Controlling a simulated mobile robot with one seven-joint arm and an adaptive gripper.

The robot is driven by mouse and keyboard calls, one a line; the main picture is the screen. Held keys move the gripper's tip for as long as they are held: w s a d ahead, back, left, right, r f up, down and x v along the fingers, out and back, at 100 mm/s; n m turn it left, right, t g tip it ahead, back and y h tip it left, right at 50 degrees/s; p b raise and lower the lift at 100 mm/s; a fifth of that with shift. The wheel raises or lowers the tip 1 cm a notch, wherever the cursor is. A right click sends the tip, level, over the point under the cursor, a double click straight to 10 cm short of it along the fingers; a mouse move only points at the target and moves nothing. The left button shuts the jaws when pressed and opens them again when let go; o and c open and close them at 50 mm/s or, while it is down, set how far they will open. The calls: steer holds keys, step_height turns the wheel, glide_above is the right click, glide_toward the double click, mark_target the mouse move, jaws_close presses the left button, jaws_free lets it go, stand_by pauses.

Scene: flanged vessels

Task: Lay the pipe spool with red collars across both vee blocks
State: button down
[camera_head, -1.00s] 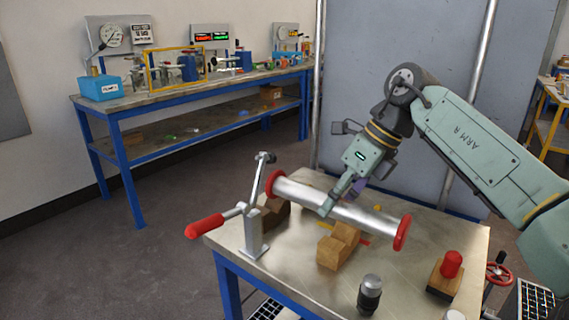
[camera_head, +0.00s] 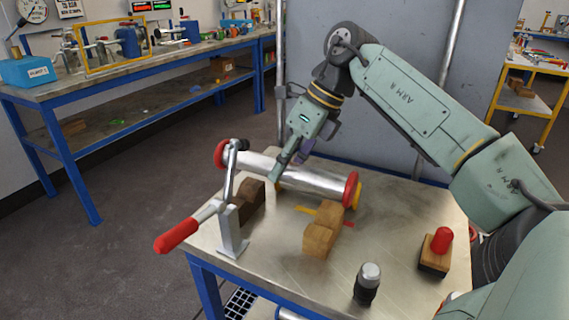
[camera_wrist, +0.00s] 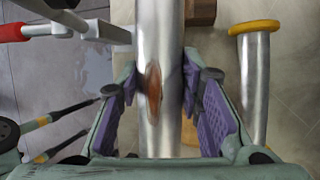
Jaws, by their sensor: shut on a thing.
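The pipe spool with red collars (camera_head: 300,177) is a silver tube held above the table, running left to right behind the two wooden vee blocks. My gripper (camera_head: 287,168) is shut around the tube's middle. In the wrist view my gripper (camera_wrist: 160,85) has its purple pads on either side of the spool (camera_wrist: 160,30), and a reddish-brown patch shows on the tube between them. The dark vee block (camera_head: 248,199) stands at left, and the lighter vee block (camera_head: 323,230) stands nearer the table's middle. The spool rests in neither block.
A toggle clamp with a red handle (camera_head: 178,234) stands at the table's left edge. A second spool with a yellow collar (camera_wrist: 254,27) lies beside the held one. A red-knobbed block (camera_head: 437,250) and a dark cylinder (camera_head: 367,285) stand at front right.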

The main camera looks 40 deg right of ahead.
steer(key=shift+f+b, duration=2.2)
steer(key=shift+f, duration=1.3)
steer(key=shift+f+b, duration=0.35)
steer(key=shift+f, duration=0.2)
steer(key=c, duration=1)
jaws_free()
steer(key=shift+c, duration=0.2)
steer(key=shift+f, duration=0.15)
steer(key=v, duration=1.2)
